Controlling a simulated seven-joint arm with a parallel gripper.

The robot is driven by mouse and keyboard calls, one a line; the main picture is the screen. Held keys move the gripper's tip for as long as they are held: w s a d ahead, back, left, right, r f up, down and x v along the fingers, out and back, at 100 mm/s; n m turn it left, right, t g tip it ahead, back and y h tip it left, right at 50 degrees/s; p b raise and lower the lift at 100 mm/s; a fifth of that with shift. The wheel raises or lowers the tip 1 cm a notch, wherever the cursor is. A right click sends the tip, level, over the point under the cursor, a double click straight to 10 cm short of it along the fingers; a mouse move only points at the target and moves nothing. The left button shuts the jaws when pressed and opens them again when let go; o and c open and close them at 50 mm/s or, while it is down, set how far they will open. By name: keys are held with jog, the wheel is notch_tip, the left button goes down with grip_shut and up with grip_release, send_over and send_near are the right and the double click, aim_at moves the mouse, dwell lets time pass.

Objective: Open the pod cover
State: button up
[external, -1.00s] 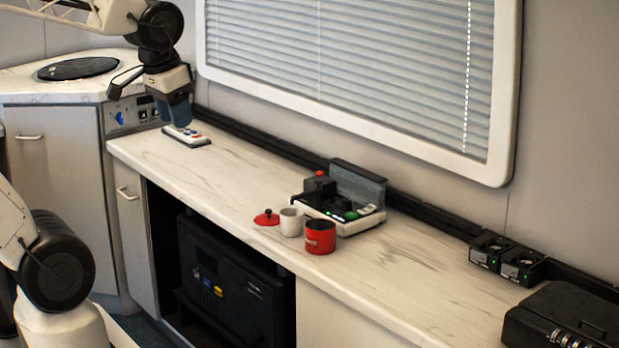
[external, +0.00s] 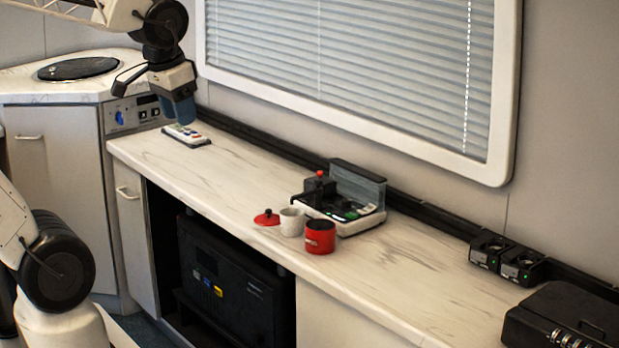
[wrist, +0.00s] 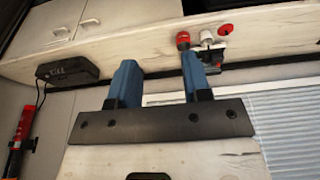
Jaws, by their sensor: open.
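A small black-and-white coffee machine (external: 340,220) with a red knob stands on the counter. A dark, see-through panel (external: 358,184) stands up at its back; it looks like the pod cover, but I cannot tell for certain whether it is open or closed. Dark and green shapes lie in front of it. My gripper (external: 180,116) is at the upper left, pointing down, far from the machine. In the wrist view my gripper (wrist: 158,65) has its two blue fingers apart with nothing between them. The machine (wrist: 212,57) shows there partly behind one finger.
A red cup (external: 320,237), a white mug (external: 291,222) and a red lid (external: 266,218) sit at the machine's front left. A white remote-like object (external: 187,135) lies below my gripper. Black sockets (external: 506,258) and a black case (external: 562,322) are at the right. The counter middle is clear.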

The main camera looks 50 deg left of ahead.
jog(key=w+a+n, duration=0.1)
jog(key=w+a, duration=0.2)
jog(key=w, duration=1.2)
jog(key=n+g, duration=0.3)
jog(key=n, duration=0.1)
send_over(320, 172)
jog(key=f, duration=2.2)
jog(key=shift+s+d, duration=0.1)
jog(key=shift+s, duration=0.1)
jog(key=shift+w+a+f, duration=0.25)
jog(key=shift+f, duration=0.1)
jog(key=shift+f, duration=3.9)
jog(key=shift+c, duration=0.3)
